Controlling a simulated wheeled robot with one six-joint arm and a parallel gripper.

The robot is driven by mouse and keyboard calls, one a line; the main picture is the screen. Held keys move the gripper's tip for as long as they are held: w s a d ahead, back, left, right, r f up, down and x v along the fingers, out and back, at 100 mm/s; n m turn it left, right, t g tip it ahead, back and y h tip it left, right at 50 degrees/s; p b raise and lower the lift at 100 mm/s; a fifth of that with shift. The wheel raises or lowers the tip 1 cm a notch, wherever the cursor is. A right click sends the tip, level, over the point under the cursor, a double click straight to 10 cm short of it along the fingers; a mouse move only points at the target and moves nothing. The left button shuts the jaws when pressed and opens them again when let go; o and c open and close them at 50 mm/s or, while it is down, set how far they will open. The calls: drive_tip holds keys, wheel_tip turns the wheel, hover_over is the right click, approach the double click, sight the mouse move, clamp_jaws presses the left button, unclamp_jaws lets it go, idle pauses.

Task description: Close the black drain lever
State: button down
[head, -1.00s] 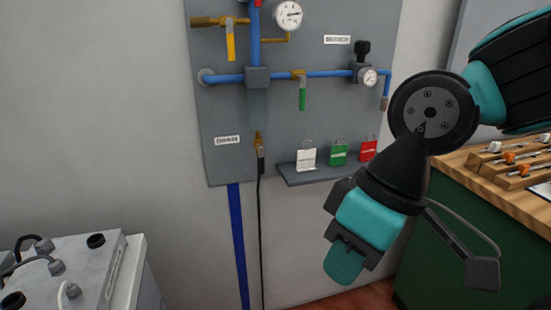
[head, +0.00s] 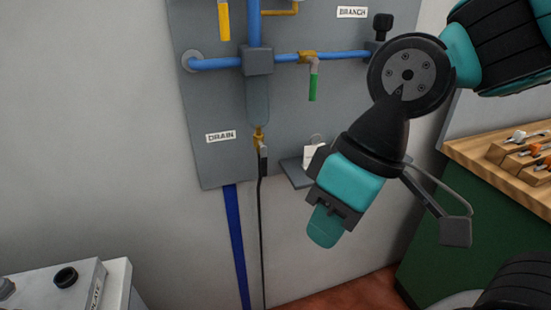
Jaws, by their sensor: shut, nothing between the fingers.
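The black drain lever (head: 263,160) hangs straight down from a small brass valve (head: 258,137) at the bottom of a grey-blue bowl under the blue pipe. A white DRAIN label (head: 221,136) is to its left on the grey panel. My gripper (head: 323,228) is shut and empty, to the right of the lever and lower in the picture, pointing down. It is apart from the lever, and the lever is not covered by it.
The grey panel (head: 215,165) carries blue pipes and green (head: 313,85) and yellow (head: 223,20) levers. A small shelf (head: 294,172) with a white tag is partly hidden behind my gripper. A workbench (head: 490,165) stands at right, a grey box (head: 50,287) at lower left.

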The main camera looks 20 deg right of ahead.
sight(263, 160)
drive_tip(key=w+d+f+m+t+p, duration=0.1)
drive_tip(key=w+d, duration=0.5)
drive_tip(key=w, duration=0.6)
drive_tip(key=w+d+f+m+t+p, duration=0.2)
drive_tip(key=w+d+m+t+p, duration=0.2)
drive_tip(key=w, duration=0.8)
drive_tip(key=d+m+p, duration=0.1)
drive_tip(key=d+m, duration=0.1)
drive_tip(key=m, duration=0.1)
drive_tip(key=shift+w+d+t+y+p, duration=0.15)
drive_tip(key=shift+w+t+y+p, duration=0.15)
drive_tip(key=shift+w, duration=0.1)
drive_tip(key=shift+f, duration=0.1)
drive_tip(key=w+a+f+p, duration=0.3)
drive_tip(key=w+a+f, duration=0.2)
drive_tip(key=a+f, duration=0.2)
drive_tip(key=shift+w+a+f+p, duration=0.2)
drive_tip(key=shift+a+f+p, duration=0.2)
drive_tip(key=shift+f, duration=0.05)
